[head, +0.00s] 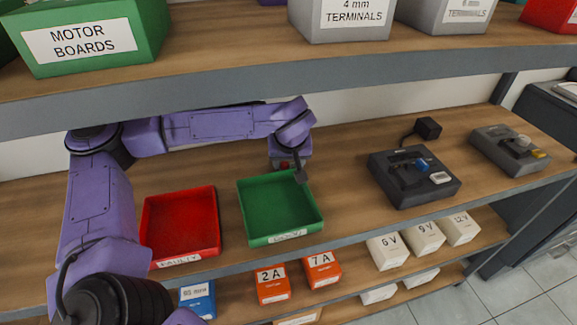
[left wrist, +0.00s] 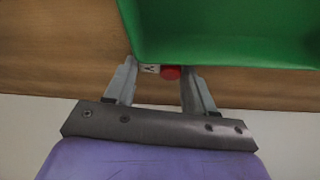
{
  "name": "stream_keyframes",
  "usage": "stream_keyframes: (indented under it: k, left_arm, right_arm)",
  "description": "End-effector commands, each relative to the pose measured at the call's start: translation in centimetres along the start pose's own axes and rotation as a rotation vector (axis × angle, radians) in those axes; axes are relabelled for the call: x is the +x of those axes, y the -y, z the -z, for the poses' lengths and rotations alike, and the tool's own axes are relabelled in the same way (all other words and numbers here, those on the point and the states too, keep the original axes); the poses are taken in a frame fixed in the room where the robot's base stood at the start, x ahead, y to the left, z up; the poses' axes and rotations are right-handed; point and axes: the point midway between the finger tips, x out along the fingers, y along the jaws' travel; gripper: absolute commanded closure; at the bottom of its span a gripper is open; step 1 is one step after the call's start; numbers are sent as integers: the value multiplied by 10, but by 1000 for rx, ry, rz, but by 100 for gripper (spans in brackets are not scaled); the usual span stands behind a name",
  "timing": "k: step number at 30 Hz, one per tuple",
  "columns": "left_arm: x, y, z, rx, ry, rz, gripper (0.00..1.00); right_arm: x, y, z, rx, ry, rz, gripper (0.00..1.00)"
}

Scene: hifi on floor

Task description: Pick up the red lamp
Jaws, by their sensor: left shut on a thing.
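The red lamp (left wrist: 170,73) is a small red round piece with a pale part beside it, between my left fingertips (left wrist: 158,70) in the left wrist view. In the head view my left gripper (head: 290,166) reaches down just behind the green tray (head: 250,235), and a bit of red shows at its tip. The gripper is shut on the lamp, close to the tray's back wall. Most of the lamp is hidden by the fingers. My right gripper is not in view.
A red tray labelled FAULTY (head: 156,225) stands left of the green tray. Labelled boxes (head: 272,284) stand below.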

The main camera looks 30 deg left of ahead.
Motion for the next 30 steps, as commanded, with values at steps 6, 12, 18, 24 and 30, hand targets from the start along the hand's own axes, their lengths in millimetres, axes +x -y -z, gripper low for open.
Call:
stream_keyframes:
  k: [6, 12, 18, 24, 30]
  left_arm:
    - [-4, -1, 0, 0, -2, -1, 80]
    - [-30, -1, 9, -2, -4, -2, 80]
    - [-61, -1, 23, -1, -5, -2, 80]
    - [-77, -7, -5, 6, -2, 0, 80]
    - [-100, -19, -57, 8, -6, -1, 80]
  right_arm:
    - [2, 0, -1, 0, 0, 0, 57]
    - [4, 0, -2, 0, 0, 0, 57]
    - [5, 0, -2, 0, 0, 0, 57]
    - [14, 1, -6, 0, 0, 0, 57]
    - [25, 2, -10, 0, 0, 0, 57]
